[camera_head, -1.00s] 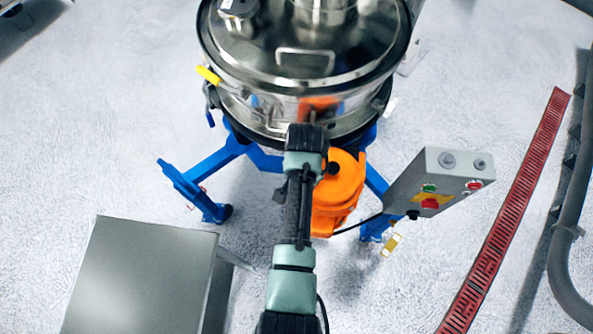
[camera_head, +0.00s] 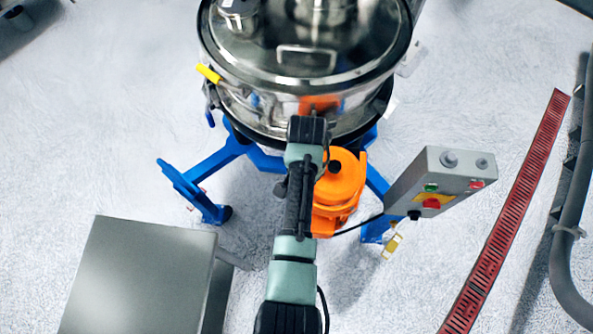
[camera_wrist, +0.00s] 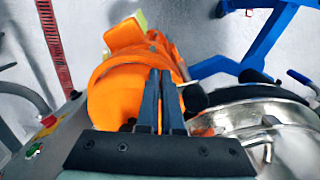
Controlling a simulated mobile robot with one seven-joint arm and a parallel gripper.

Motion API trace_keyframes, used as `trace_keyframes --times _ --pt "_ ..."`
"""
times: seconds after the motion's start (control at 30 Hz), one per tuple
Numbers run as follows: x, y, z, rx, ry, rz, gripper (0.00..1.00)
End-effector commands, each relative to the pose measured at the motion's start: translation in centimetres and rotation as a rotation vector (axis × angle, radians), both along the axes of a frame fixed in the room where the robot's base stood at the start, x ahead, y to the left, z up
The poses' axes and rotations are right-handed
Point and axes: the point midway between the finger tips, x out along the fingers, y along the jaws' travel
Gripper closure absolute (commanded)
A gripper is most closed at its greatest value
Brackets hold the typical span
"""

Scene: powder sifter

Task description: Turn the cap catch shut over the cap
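The steel sifter (camera_head: 300,60) with its round lid fills the top of the head view. A small round capped fitting (camera_head: 238,10) stands at the lid's back left, cut by the frame edge. I cannot make out the cap catch on it for sure. My gripper (camera_wrist: 160,75) shows in the wrist view with its two dark fingers close together, nothing seen between them. It points past the orange motor (camera_wrist: 125,85), with the sifter's steel side to the right. In the head view my arm reaches up to the sifter's front side, hiding the fingertips.
A yellow handle (camera_head: 208,74) sticks out at the sifter's left rim. Blue legs (camera_head: 205,187) spread below. A grey control box (camera_head: 437,185) stands right of the orange motor. A grey metal cabinet (camera_head: 140,275) is at the lower left.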

Motion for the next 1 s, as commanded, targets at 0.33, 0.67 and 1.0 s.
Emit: trace_keyframes --times 0.33,0.67,1.0 --pt "1.6 -0.7 0.5 -0.009 -0.037 -0.008 1.00" --pt "2.2 -0.9 0.6 -0.009 -0.038 -0.010 1.00" --pt "2.3 -0.9 0.6 -0.009 -0.037 -0.010 1.00"
